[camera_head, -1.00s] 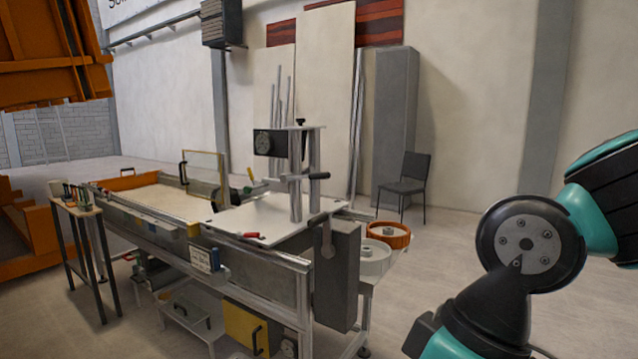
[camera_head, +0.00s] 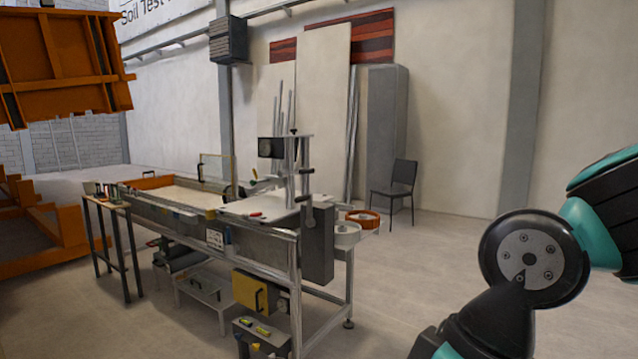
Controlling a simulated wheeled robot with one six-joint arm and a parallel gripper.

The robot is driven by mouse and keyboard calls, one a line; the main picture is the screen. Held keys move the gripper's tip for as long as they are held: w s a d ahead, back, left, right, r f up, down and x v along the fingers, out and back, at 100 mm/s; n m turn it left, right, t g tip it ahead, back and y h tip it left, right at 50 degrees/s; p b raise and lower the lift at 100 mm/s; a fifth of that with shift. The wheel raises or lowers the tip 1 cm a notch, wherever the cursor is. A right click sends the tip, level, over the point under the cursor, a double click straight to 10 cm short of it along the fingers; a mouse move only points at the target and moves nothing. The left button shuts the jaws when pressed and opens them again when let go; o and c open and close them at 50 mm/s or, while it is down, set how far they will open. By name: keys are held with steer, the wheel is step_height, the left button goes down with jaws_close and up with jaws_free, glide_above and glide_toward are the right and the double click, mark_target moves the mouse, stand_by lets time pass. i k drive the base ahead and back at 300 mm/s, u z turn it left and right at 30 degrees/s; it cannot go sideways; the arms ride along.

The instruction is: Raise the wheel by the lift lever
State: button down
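The sandbed rig (camera_head: 262,236) stands left of centre as a long metal-framed bench with a pale sand bed (camera_head: 184,196) at its left. Two upright metal posts (camera_head: 304,172) with a dark box (camera_head: 271,148) rise over its right part. A short dark-ended handle (camera_head: 305,198) shows beside the posts; it looks like the lift lever, but it is small here. A small dark form (camera_head: 230,192) by the clear panel may be the wheel; I cannot tell. My gripper is out of the picture; only my arm links show at the right, apart from the rig.
A small tool table (camera_head: 108,207) stands left of the rig, with a large orange structure (camera_head: 65,65) beyond. Floor at centre right is clear.

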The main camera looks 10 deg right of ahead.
mark_target(297, 172)
steer(key=z, duration=0.2)
steer(key=i, duration=0.25)
steer(key=z, duration=0.9)
steer(key=i, duration=1.1)
steer(key=z, duration=0.4)
steer(key=i, duration=0.95)
steer(key=u, duration=0.55)
steer(key=i, duration=0.65)
steer(key=u, duration=1.35)
steer(key=i, duration=0.5)
steer(key=u, duration=0.5)
